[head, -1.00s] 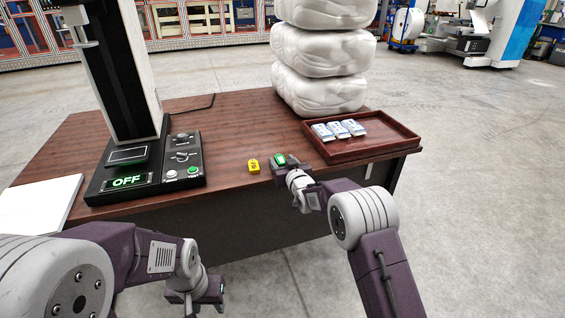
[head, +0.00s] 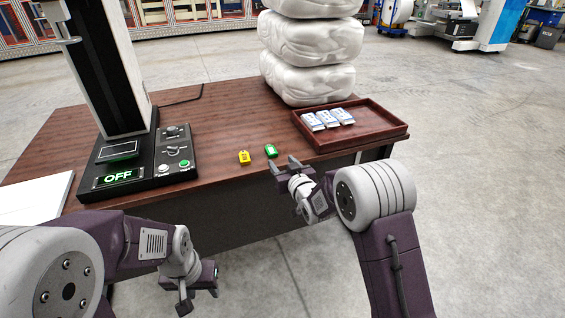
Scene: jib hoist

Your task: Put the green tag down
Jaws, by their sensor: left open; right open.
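The green tag (head: 270,151) lies on the wooden table (head: 225,130) near its front edge, just right of a yellow tag (head: 244,157). My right gripper (head: 285,165) is open and empty at the table's front edge, a little in front of the green tag and apart from it. My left gripper (head: 198,300) is low in front of the table, away from the tags, open with nothing seen in it.
A brown tray (head: 385,128) with several white-and-blue packets (head: 328,119) stands at the table's right. White stacked bundles (head: 310,50) rise behind it. A control box showing OFF (head: 120,176) with a tall column stands left. White sheets (head: 35,200) lie at far left.

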